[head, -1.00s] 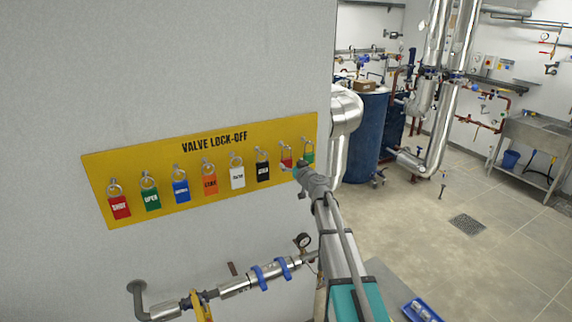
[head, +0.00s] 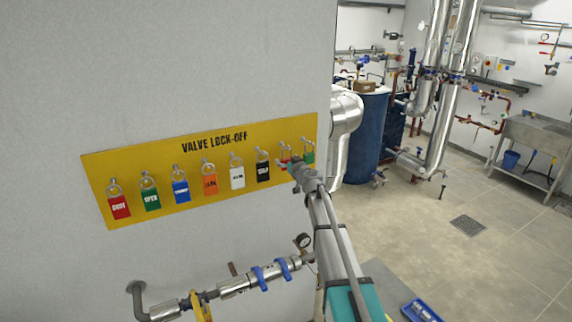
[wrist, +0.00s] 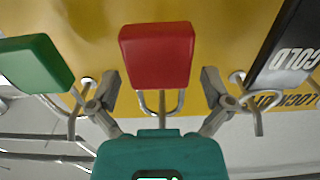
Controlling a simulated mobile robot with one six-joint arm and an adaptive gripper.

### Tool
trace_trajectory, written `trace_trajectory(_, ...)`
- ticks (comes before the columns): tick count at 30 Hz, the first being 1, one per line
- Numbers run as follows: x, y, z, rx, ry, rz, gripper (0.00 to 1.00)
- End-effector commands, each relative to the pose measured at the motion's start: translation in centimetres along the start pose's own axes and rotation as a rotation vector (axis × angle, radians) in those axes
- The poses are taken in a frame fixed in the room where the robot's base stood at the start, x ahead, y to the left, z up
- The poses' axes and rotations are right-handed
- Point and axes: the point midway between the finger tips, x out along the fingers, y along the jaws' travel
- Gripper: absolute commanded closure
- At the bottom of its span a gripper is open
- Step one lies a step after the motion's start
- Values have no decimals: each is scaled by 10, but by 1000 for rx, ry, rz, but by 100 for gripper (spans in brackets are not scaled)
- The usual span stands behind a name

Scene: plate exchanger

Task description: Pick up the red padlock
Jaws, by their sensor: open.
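A yellow VALVE LOCK-OFF board (head: 215,143) on the wall carries a row of hanging padlocks. In the wrist view a red padlock (wrist: 157,56) hangs between the two fingers of my open gripper (wrist: 161,90), its shackle running down toward the palm. I see no finger touching it. In the head view this red padlock (head: 284,161) is second from the right, mostly hidden behind my gripper (head: 291,168). Another red padlock (head: 119,207) with white lettering hangs at the far left end of the board.
A green padlock (wrist: 36,64) and a black padlock (wrist: 287,45) flank the red one closely. Green, blue, orange and white padlocks hang farther left. A pipe with blue clamps (head: 258,277) and a gauge (head: 304,241) lies below the board. Open floor is at right.

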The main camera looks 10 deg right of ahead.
Motion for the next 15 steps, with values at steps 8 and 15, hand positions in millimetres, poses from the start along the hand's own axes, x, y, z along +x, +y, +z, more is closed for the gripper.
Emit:
trace_trajectory(8,0,0,0,0,0,0,46)
trace_trajectory(15,0,0,0,0,0,0,86)
